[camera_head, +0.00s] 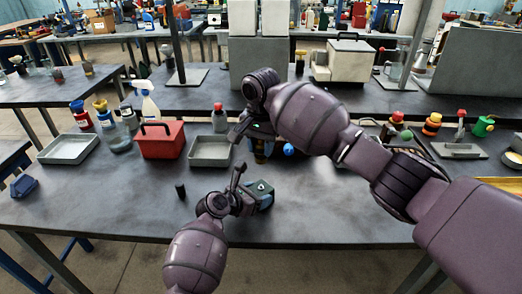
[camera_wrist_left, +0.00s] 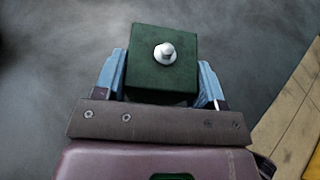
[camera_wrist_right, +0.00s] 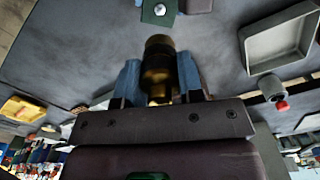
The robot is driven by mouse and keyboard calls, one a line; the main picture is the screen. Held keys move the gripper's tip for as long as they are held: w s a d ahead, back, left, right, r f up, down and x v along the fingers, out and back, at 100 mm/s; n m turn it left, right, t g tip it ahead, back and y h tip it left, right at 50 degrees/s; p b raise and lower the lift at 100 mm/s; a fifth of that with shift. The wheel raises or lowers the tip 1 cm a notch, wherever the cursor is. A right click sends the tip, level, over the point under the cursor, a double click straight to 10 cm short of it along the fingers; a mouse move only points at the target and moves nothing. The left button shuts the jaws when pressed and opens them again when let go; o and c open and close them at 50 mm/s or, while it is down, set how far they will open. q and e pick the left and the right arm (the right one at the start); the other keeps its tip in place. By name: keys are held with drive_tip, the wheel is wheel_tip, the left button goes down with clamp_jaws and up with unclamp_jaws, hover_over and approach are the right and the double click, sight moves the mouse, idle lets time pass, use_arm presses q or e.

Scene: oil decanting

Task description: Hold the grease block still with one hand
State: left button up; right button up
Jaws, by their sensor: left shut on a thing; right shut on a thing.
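The grease block (camera_wrist_left: 145,75) is a dark green cube with a silver nipple (camera_wrist_left: 165,53) on its top. My left gripper (camera_head: 250,197) is shut on it, with blue fingers at both sides in the left wrist view. In the head view the block (camera_head: 263,188) sits low near the table's front edge. My right gripper (camera_head: 258,140) is farther back, shut on a dark cylindrical piece with a brass-coloured end (camera_wrist_right: 159,60). The right wrist view shows the block (camera_wrist_right: 158,12) beyond that piece, apart from it. My right arm hides part of the table.
A red toolbox (camera_head: 161,142) stands between two grey trays, one at left (camera_head: 66,160) and one in the middle (camera_head: 210,163). A small black cylinder (camera_head: 181,191) stands left of the block. Several bottles stand behind.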

use_arm(q)
drive_tip(key=o, duration=1.4)
drive_tip(key=shift+c, duration=0.2)
drive_tip(key=shift+s+a, duration=0.1)
